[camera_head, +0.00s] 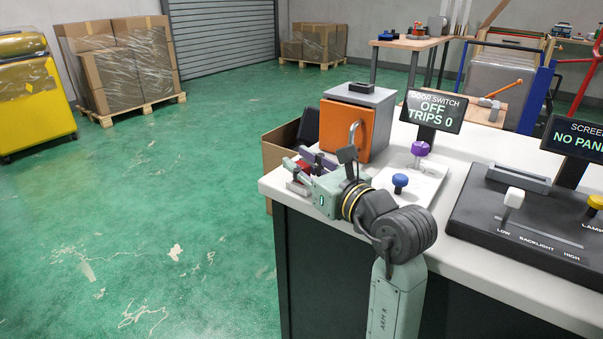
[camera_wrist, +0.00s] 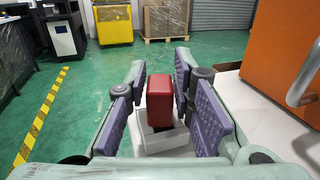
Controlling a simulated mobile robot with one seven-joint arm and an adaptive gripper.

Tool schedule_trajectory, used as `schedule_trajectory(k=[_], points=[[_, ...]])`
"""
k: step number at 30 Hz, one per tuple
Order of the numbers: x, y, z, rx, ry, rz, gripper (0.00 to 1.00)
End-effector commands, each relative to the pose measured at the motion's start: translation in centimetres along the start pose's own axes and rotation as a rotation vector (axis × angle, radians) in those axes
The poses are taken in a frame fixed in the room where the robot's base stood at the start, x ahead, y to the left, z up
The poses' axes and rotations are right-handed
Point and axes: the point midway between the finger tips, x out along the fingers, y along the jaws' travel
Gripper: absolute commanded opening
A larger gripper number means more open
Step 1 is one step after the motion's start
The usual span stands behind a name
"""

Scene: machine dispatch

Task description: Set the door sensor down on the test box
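In the head view, my gripper (camera_head: 306,166) is low at the counter's left corner. The grey test box (camera_head: 381,96) has an orange door (camera_head: 343,129) with a metal handle and stands just behind my gripper. A small black piece (camera_head: 361,87) lies on its top.
A screen (camera_head: 434,110) reads "DOOR SWITCH OFF TRIPS 0". A white panel with purple (camera_head: 420,149) and blue (camera_head: 400,181) knobs lies right of my gripper. A black console (camera_head: 530,215) fills the counter's right. A cardboard box (camera_head: 280,148) stands beyond the counter's left edge.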

Motion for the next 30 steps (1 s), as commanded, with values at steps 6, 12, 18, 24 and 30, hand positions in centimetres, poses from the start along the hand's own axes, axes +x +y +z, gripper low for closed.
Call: schedule_trajectory(k=[6, 12, 18, 24, 30], points=[[0.0, 0.0, 0.0, 0.000, 0.000, 0.000, 0.06], [0.0, 0.0, 0.0, 0.000, 0.000, 0.000, 0.00], [0.0, 0.0, 0.0, 0.000, 0.000, 0.000, 0.00], [0.0, 0.0, 1.2, -0.001, 0.000, 0.000, 0.00], [0.0, 0.0, 4.2, -0.002, -0.001, 0.000, 0.00]])
